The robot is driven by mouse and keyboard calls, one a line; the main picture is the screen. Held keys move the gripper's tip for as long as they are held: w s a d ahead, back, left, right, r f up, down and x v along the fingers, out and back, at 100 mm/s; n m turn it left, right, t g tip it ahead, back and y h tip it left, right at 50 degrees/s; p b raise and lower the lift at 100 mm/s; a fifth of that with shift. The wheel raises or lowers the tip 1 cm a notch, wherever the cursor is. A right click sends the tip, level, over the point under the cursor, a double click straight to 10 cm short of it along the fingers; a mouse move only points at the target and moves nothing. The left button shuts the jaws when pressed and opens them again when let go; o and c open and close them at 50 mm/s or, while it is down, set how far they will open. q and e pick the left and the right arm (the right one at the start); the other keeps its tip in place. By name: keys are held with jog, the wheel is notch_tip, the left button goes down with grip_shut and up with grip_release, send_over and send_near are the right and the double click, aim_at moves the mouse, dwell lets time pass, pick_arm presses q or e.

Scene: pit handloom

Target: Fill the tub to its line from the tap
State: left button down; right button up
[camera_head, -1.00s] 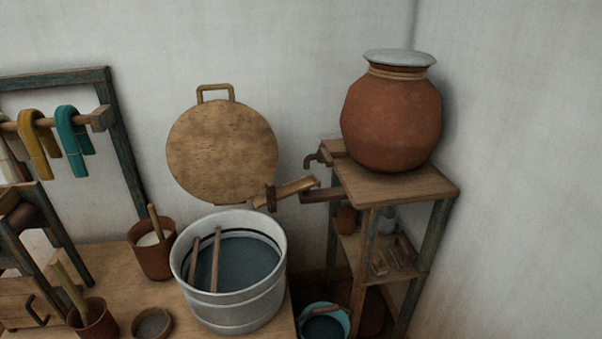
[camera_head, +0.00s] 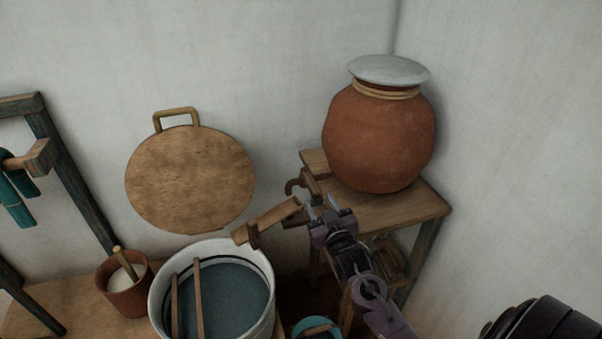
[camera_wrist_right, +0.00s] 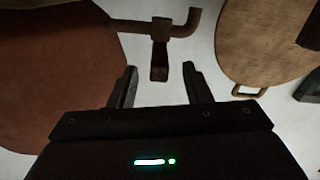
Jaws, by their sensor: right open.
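The pale metal tub (camera_head: 156,307) stands on the table, with bluish liquid (camera_head: 232,295) in it and a dark line round its inner wall above the liquid. Two sticks lean inside it. The brown tap (camera_head: 293,186) sticks out near the big clay pot (camera_head: 375,140); no stream shows from it. My right gripper (camera_head: 322,203) is open and empty just right of the tap. My left gripper is out of view.
The clay pot has a grey lid (camera_head: 389,70) and stands on a wooden stand (camera_head: 428,205). A round wooden lid (camera_head: 190,180) is against the wall behind the tub. A brown cup (camera_head: 124,295) stands left of the tub. A teal bucket (camera_head: 305,325) is below the chute.

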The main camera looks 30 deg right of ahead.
aim_at(311, 186)
jog(key=shift+w+d+r, duration=0.1)
jog(key=shift+w+r, duration=0.2)
jog(key=shift+r, duration=0.1)
jog(key=p+x, duration=0.1)
jog(key=x, duration=0.5)
jog(key=shift+p, duration=0.3)
jog(key=shift+w+d, duration=0.15)
jog(key=shift+w, duration=0.35)
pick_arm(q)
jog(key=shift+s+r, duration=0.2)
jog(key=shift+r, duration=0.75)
pick_arm(e)
grip_shut()
jog(key=shift+f, duration=0.1)
